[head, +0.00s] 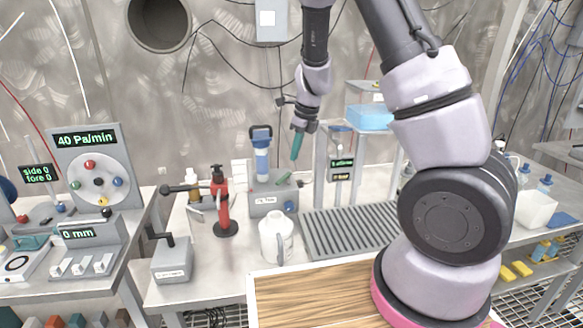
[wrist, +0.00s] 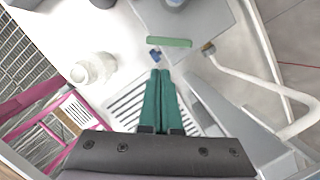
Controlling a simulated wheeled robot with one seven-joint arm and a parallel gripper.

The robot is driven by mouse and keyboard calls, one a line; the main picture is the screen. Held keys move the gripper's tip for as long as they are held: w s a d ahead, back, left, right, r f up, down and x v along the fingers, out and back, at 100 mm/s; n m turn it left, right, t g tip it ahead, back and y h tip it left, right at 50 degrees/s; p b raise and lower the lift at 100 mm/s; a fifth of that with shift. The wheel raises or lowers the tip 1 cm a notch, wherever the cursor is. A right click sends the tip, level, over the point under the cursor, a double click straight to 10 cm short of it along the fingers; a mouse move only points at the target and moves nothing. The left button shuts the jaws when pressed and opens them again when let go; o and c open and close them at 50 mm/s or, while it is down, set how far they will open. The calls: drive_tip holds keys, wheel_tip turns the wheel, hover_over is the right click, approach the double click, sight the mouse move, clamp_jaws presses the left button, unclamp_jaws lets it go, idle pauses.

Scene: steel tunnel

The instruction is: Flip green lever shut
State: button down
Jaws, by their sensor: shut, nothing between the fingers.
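The green lever (head: 285,179) lies along the top of a small grey box (head: 262,207) with a label, at the back of the bench. In the wrist view the lever (wrist: 169,42) is a short light green bar just beyond my fingertips. My gripper (head: 295,158) points down above the box, slightly right of the lever, with its teal fingers shut and empty. The fingers (wrist: 161,73) also show together in the wrist view, with a gap to the lever. A blue knob (wrist: 155,54) sits close by the fingertips.
A blue-topped filter column (head: 261,150) stands at the box's left rear. A white jug (head: 276,240) stands in front, and a red stand (head: 220,205) to the left. A slotted grey drain tray (head: 345,232) lies to the right, below a small display post (head: 341,169).

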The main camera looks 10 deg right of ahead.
sight(279, 180)
drive_tip(key=x, duration=0.9)
drive_tip(key=shift+f, duration=0.2)
drive_tip(key=shift+w+a+m, duration=0.1)
drive_tip(key=shift+a+m, duration=0.25)
drive_tip(key=shift+m, duration=0.35)
drive_tip(key=shift+w+a, duration=0.1)
drive_tip(key=shift+a, duration=0.25)
drive_tip(key=shift+w+a, duration=0.3)
drive_tip(key=shift+a, duration=0.25)
drive_tip(key=shift+w+a, duration=0.1)
idle(0.4)
